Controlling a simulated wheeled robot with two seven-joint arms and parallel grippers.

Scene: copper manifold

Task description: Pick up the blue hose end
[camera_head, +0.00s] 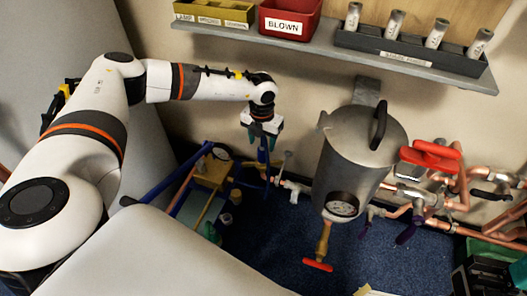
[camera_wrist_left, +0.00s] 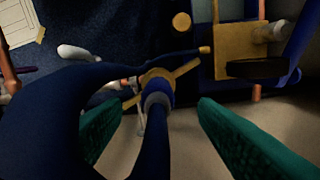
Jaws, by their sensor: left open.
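My left gripper (camera_head: 262,137) hangs from above with its two green-tipped fingers pointing down, left of the grey tank. The fingers are apart. A blue hose end (camera_head: 262,154) shows just below and between them. In the left wrist view, the open green fingers (camera_wrist_left: 168,120) stand on either side of a dark blue hose piece (camera_wrist_left: 155,140). It has a grey collar and a brass fitting at its far end. I see no finger clearly touching it. A thicker blue hose curve (camera_wrist_left: 45,115) fills the left of that view. My right gripper is not in view.
The grey tank (camera_head: 352,165) with a gauge stands close on the right. Copper pipes (camera_head: 450,200) with valves lie beyond it. A yellow-and-blue frame (camera_head: 212,172) stands left of the hose. A shelf (camera_head: 320,50) with bins is above.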

